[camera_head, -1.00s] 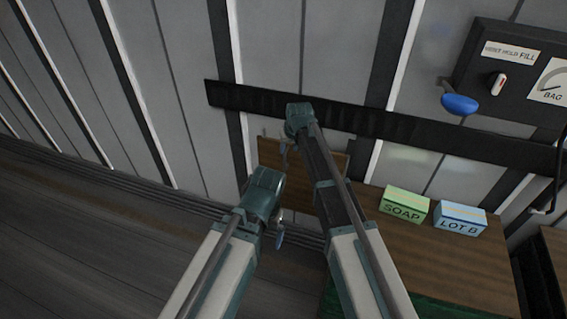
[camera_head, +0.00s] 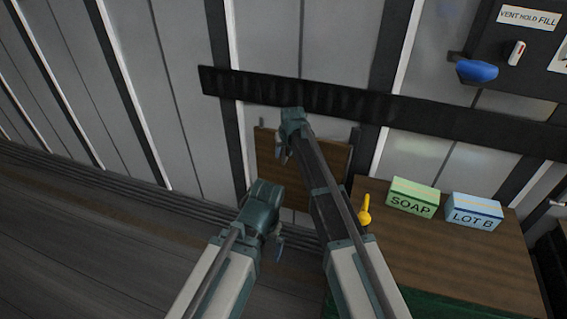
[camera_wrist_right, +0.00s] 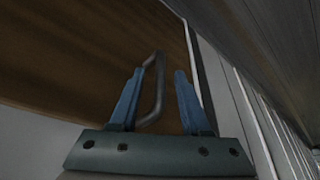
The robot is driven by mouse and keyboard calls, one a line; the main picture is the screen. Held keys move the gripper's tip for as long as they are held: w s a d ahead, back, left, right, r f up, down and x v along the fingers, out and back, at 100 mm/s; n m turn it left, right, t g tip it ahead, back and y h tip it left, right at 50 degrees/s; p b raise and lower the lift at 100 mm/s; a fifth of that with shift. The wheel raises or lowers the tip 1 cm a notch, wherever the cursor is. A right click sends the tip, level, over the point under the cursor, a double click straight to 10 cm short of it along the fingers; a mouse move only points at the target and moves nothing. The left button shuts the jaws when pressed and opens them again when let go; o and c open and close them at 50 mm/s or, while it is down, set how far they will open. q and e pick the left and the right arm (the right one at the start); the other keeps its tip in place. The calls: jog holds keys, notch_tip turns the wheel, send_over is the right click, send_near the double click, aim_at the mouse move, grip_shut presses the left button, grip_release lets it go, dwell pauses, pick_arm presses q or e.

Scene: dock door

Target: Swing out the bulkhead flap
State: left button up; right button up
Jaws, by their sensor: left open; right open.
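The flap (camera_head: 266,165) is a brown wooden panel low on the grey wall, below a black rail, partly hidden behind my right arm. It looks flat against the wall, but I cannot tell if it is ajar. In the right wrist view its brown face (camera_wrist_right: 75,60) fills the upper left. A grey bar handle (camera_wrist_right: 159,85) shows between the blue fingers of my right gripper (camera_wrist_right: 157,72), which are open and apart on either side of it. In the head view my right gripper (camera_head: 283,152) is in front of the panel. My left gripper (camera_head: 280,246) is open, lower down, clear of the panel.
A wooden-topped bench (camera_head: 440,255) at the right holds a green SOAP box (camera_head: 412,197), a blue LOT B box (camera_head: 473,212) and a yellow item (camera_head: 365,210). A blue knob (camera_head: 477,71) and dark control panel (camera_head: 530,45) are above. Floor (camera_head: 80,240) at left is clear.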

jog(key=shift+b+x, duration=0.55)
jog(key=shift+x, duration=0.55)
jog(key=shift+c, duration=0.3)
grip_shut()
dwell(0.4)
